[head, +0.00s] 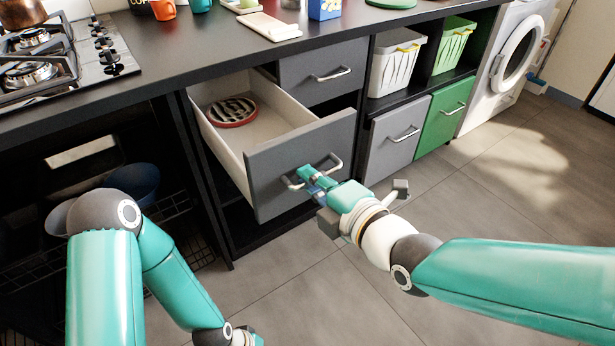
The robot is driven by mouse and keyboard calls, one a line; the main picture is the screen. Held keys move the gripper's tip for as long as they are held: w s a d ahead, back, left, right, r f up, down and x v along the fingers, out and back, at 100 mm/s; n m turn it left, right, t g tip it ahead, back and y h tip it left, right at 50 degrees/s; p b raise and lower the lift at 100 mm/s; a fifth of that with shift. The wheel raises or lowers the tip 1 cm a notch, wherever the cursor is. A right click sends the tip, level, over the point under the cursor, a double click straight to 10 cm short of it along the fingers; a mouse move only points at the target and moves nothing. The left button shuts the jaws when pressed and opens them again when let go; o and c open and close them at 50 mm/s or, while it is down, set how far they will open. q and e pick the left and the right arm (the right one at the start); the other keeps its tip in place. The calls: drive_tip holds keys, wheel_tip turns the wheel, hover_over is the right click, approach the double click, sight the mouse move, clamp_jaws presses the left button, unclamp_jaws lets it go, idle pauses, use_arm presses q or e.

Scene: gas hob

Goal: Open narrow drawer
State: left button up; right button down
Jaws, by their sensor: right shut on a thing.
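A grey drawer front (290,175) with a silver bar handle (334,160) stands pulled far out of the dark cabinet. Its white-walled inside (270,125) shows and holds a round red-rimmed trivet (232,111). My right gripper (314,181) is at this handle, shut on the bar near its middle. A smaller grey drawer (322,72) above and to the right is shut, with its own handle clear.
The dark countertop (210,50) carries a gas hob (65,60) and small items. At right are a grey front (396,140), a green front (443,115), white and green baskets, and a washing machine (505,70). The floor before the open drawer is clear.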

drive_tip(key=shift+s+f, duration=0.1)
drive_tip(key=shift+f, duration=0.15)
drive_tip(key=c, duration=1.2)
unclamp_jaws()
drive_tip(key=shift+r, duration=0.15)
drive_tip(key=v, duration=0.7)
drive_tip(key=shift+d, duration=0.15)
